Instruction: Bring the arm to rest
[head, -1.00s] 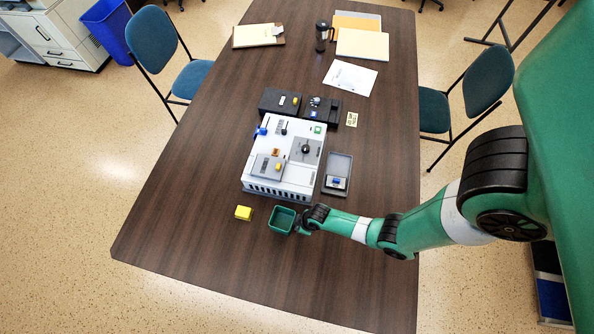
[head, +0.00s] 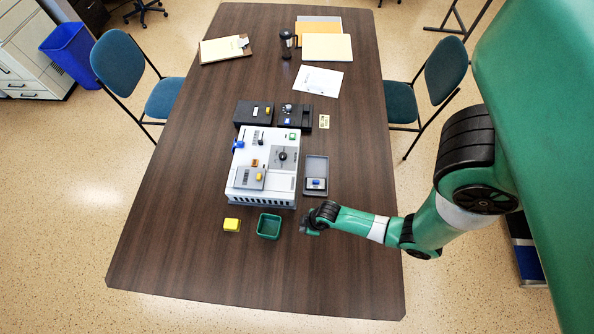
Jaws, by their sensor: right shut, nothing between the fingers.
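My right arm comes in from the right in the head view. Its gripper (head: 309,229) is shut and empty above the table's near part, just right of a green open box (head: 269,226) and apart from it. A yellow block (head: 232,225) sits left of the green box. My left gripper is not in view.
A white panel unit (head: 266,165) with knobs and levers stands mid-table (head: 190,245). A grey tray (head: 316,166) holding a small device is to its right. Dark modules (head: 253,113) sit behind. Near table is clear.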

